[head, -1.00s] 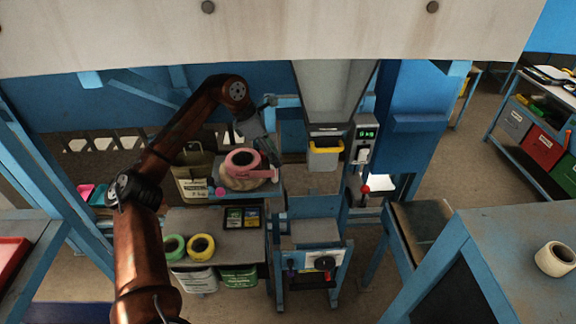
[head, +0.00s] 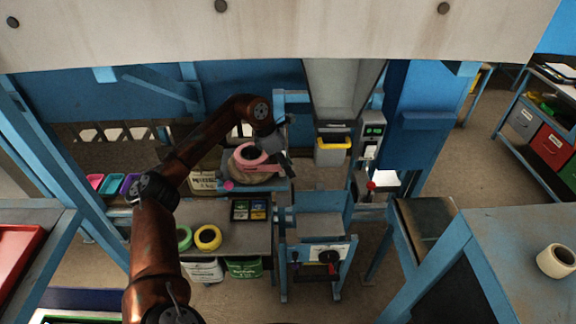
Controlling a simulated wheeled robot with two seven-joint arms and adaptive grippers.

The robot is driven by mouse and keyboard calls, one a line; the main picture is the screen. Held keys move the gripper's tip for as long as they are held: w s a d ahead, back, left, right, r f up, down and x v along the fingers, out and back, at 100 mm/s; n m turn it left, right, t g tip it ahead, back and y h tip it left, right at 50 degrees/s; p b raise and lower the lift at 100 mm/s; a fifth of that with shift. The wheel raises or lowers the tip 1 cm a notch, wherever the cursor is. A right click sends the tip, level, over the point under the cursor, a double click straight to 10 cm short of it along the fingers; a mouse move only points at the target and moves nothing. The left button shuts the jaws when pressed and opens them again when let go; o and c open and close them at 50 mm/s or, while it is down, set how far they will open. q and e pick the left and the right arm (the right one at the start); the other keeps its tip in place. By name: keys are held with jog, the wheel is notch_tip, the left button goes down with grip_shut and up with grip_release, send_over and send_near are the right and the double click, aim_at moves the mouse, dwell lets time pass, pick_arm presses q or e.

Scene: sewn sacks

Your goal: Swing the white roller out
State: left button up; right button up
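I cannot pick out a white roller with certainty. A cream-white roll (head: 556,261) lies on the blue-framed bench at the right edge, far from my grippers. My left gripper (head: 285,164) is at the end of the brown arm, beside a pink ring-shaped thing (head: 251,157) on a tan sack. The gripper is dark and small here, so its finger opening and any contact cannot be made out. My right gripper is not in view.
A grey hopper (head: 343,92) hangs above a yellow-rimmed bin (head: 332,151). A control box with a green display (head: 373,130) is beside it. A blue stand (head: 318,248) is in the middle.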

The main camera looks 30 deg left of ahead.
pick_arm(q)
grip_shut()
dwell(0.6)
